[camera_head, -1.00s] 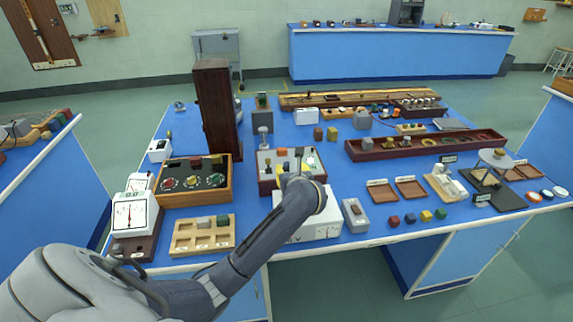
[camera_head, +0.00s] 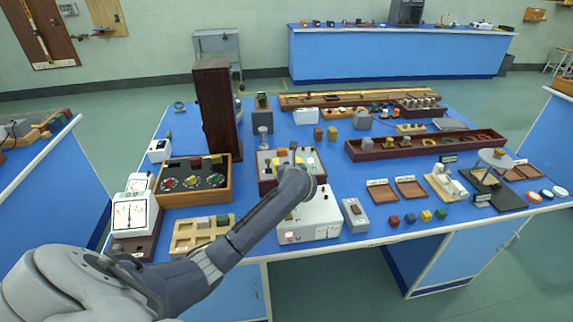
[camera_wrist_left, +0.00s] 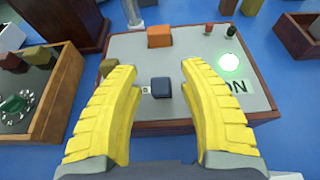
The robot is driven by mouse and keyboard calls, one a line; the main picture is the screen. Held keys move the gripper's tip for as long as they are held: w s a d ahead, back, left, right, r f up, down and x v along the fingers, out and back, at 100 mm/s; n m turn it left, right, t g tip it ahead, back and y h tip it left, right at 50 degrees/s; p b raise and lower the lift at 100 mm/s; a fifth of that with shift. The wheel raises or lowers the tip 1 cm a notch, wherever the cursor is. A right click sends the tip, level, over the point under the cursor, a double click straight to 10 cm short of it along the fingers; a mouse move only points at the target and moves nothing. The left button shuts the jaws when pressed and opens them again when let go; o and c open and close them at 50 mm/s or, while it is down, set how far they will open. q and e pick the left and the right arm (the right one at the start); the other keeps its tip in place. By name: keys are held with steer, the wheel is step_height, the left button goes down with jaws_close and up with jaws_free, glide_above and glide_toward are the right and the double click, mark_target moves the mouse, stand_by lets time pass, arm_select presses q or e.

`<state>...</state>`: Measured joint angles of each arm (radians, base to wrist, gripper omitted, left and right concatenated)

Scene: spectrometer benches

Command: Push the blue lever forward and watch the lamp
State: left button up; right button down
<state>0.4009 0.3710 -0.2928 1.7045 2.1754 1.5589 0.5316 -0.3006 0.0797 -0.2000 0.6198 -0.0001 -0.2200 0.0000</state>
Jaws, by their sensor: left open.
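The dark blue lever knob (camera_wrist_left: 161,88) stands on the grey top of a wood-sided switch box, near its front edge in the left wrist view. My left gripper (camera_wrist_left: 160,72) is open, with one yellow finger on each side of the knob. Gaps show between knob and fingers. The lever's tilt is hard to tell from above. A round lamp (camera_wrist_left: 229,62) at the box's right glows pale green-white, above a green label ending in "ON". In the head view, my left arm partly hides the switch box (camera_head: 266,187). My right gripper is not in view.
An orange block (camera_wrist_left: 160,36) sits behind the knob on the box. A white power box (camera_head: 318,210) stands in front of the switch box, and a wooden dial box (camera_head: 225,190) to its left. A tall dark cabinet (camera_head: 213,110) rises behind left.

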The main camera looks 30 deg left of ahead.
arm_select(q)
steer(key=shift+o, duration=0.2)
jaws_close()
steer(key=shift+r, duration=0.1)
steer(key=shift+w+a+r+g+h, duration=0.15)
steer(key=shift+w+a+g+h, duration=0.2)
steer(key=shift+g+h, duration=0.3)
steer(key=shift+w+a+g+h, duration=0.25)
steer(key=shift+w+g+h, duration=0.2)
steer(key=shift+g+h, duration=0.45)
steer(key=shift+w+a+g+h, duration=0.35)
steer(key=shift+g+h, duration=0.3)
steer(key=shift+g, duration=0.4)
steer(key=shift+w+a+f+g+h, duration=0.2)
steer(key=shift+g+h, duration=0.25)
steer(key=shift+g, duration=0.05)
steer(key=shift+w+a+f+g+h, duration=0.15)
steer(key=shift+g+h, duration=0.3)
steer(key=shift+g, duration=0.05)
